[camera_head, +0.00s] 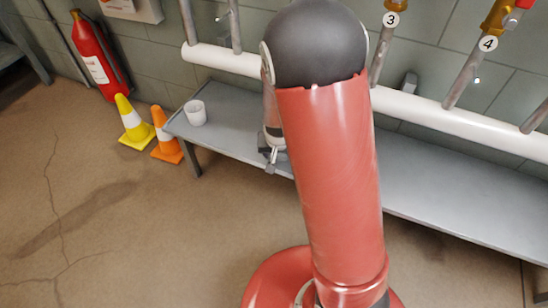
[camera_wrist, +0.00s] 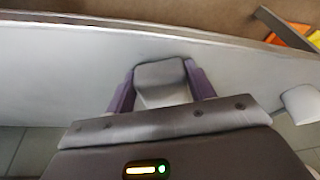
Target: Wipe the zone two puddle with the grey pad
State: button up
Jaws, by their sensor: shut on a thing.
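In the wrist view my gripper (camera_wrist: 161,72) is shut on a grey block-shaped pad (camera_wrist: 160,78), one purple-grey finger on each side. The pad is over the grey bench (camera_wrist: 60,75); I cannot tell whether it touches the surface. In the head view my gripper (camera_head: 271,158) shows small beside my red arm, near the front edge of the bench (camera_head: 440,195). My arm hides the middle of the bench. I cannot make out a puddle or a zone two marking in either view.
A white cup (camera_head: 195,113) stands at the bench's left end. A yellow cone (camera_head: 132,120) and an orange cone (camera_head: 166,135) stand on the floor there. A white pipe (camera_head: 430,108) with valve stems runs behind the bench. A fire extinguisher (camera_head: 97,60) is at the wall.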

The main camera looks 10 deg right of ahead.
aim_at(279, 168)
jog(key=shift+w+d+f+b, duration=0.1)
jog(key=shift+w+d+b, duration=0.15)
jog(key=shift+w+d, duration=0.55)
jog(key=shift+w+d+b, duration=0.2)
jog(key=shift+w+d, duration=0.4)
jog(key=shift+w, duration=0.3)
jog(key=shift+s+d, duration=0.4)
jog(key=shift+d, duration=0.2)
jog(key=shift+s+a+p, duration=0.2)
jog(key=shift+s+a, duration=0.45)
jog(key=shift+s, duration=0.25)
jog(key=shift+s+a+p, duration=0.25)
jog(key=shift+s+a, duration=0.35)
jog(key=shift+s, duration=0.3)
jog(key=shift+s+a+p, duration=0.2)
jog(key=shift+s+a, duration=0.45)
jog(key=shift+s, duration=0.25)
jog(key=shift+s+a+f, duration=0.15)
jog(key=shift+s+a, duration=0.2)
jog(key=shift+s, duration=0.2)
notch_tip(279, 168, up, 6)
jog(key=p, duration=0.5)
jog(key=shift+a+f, duration=0.15)
jog(key=shift+f, duration=0.1)
jog(key=shift+w+r+p, duration=0.15)
jog(key=shift+r+p, duration=0.15)
jog(key=shift+r, duration=0.05)
jog(key=shift+d, duration=0.2)
